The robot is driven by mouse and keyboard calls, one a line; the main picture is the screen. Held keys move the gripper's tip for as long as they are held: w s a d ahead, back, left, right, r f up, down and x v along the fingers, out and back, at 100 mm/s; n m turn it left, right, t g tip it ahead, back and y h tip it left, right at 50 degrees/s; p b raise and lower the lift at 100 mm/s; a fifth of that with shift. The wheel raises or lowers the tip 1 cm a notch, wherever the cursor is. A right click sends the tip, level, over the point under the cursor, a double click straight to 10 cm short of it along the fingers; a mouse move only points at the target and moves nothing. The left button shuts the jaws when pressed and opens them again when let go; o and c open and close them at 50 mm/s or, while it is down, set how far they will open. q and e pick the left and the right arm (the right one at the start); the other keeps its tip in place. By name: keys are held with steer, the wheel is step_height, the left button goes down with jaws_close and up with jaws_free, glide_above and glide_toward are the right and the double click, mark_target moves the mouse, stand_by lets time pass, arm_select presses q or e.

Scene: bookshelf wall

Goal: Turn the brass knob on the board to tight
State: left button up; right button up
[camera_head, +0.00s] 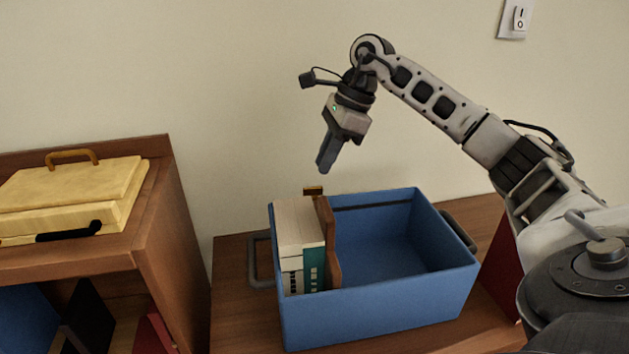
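A small brass-coloured piece (313,190), which looks like the knob, sits at the top of a brown wooden board (331,245). The board stands upright inside a blue bin (385,310), against a row of books (299,222) at the bin's left end. The knob is small, and its turn position cannot be read. My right gripper (324,168) points down above the knob, apart from it by a small gap in the picture. Its fingers overlap in this view, so their opening does not show. My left gripper is out of view.
The bin's right part is empty, with grey handles (459,231) at its ends. It stands on a wooden surface (232,315) by the wall. At left, a wooden shelf unit (172,250) holds a yellow case (75,190).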

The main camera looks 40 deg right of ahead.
mark_target(315, 187)
steer(key=x, duration=0.5)
steer(key=shift+w+f, duration=0.1)
steer(key=shift+f, duration=0.15)
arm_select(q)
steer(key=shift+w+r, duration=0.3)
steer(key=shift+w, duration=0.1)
arm_select(e)
jaws_close()
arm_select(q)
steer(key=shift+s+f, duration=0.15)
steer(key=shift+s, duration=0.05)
